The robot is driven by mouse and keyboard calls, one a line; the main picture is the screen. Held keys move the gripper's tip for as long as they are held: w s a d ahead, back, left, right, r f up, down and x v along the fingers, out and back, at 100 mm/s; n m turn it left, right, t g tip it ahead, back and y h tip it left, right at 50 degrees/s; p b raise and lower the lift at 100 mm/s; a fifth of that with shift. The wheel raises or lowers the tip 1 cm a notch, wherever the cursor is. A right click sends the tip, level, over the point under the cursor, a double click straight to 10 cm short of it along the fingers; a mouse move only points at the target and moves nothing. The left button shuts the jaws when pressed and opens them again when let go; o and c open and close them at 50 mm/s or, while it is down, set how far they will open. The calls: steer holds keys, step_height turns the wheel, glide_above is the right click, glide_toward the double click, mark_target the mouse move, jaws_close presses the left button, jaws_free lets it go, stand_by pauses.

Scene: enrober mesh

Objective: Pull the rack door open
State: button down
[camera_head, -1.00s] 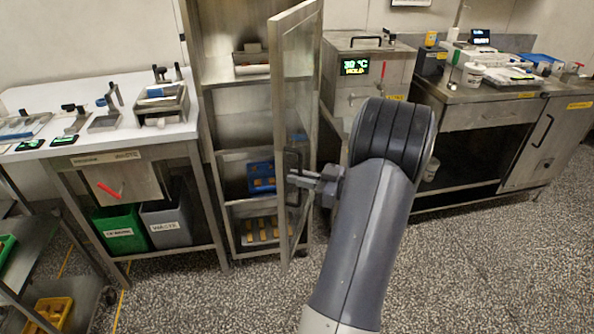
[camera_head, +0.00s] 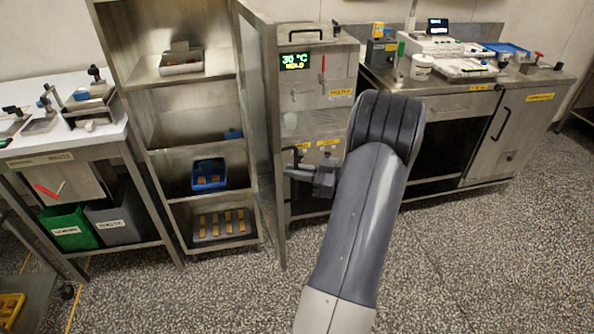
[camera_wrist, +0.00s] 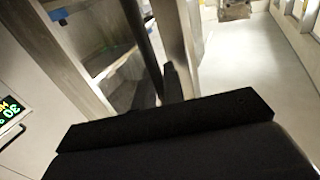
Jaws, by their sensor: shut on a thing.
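The rack (camera_head: 151,146) is a tall steel frame with several shelves at left of centre in the head view. Its door (camera_head: 262,140) is a narrow framed panel hinged on the rack's right side. It stands wide open, seen nearly edge-on, and the shelves are exposed. My gripper (camera_head: 297,173) is shut on the dark door handle (camera_head: 294,157) on the door's outer face. The fingertips are partly hidden against the handle. In the wrist view, a dark bar and pale door frame (camera_wrist: 175,45) rise beyond the black gripper body, and the grip itself is hidden.
A blue bin (camera_head: 208,174) and a tray of tan bars (camera_head: 222,224) sit on the lower shelves. A steel unit with a temperature display (camera_head: 296,62) stands close behind the door. Benches flank the rack. The speckled floor in front is clear.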

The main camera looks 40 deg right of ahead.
steer(key=shift+d, duration=0.25)
steer(key=c, duration=1.6)
jaws_free()
steer(key=v, duration=1)
steer(key=shift+s+d+b, duration=0.25)
steer(key=shift+s+b, duration=0.05)
steer(key=shift+w+a, duration=0.1)
steer(key=shift+w, duration=0.05)
steer(key=x, duration=1)
steer(key=shift+w+a+p, duration=0.2)
steer(key=shift+p, duration=0.1)
steer(key=shift+a, duration=0.1)
